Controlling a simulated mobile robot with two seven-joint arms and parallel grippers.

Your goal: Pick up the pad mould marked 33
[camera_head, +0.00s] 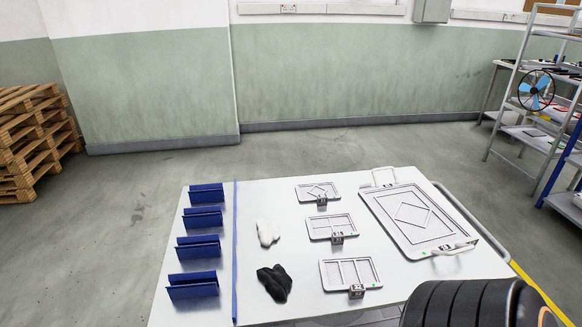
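Three small flat white pad moulds lie in a column on the white table. The far one (308,192) has a diamond pattern. The middle one (317,229) has a grid of rectangles. The near one (344,265) has upright panels. Each has a small marked tag block at its front edge; the marks are too small to read, so I cannot tell which is 33. A larger white mould (390,218) with a diamond and two handles lies to their right. Neither gripper is in view. A dark ribbed part of my arm shows at the bottom right.
Several blue holders (200,245) stand along the table's left side, beside a blue strip (235,262). A white glove (267,233) and a black glove (274,282) lie left of the moulds. A shelf rack (530,100) stands at right, stacked pallets (35,135) at left.

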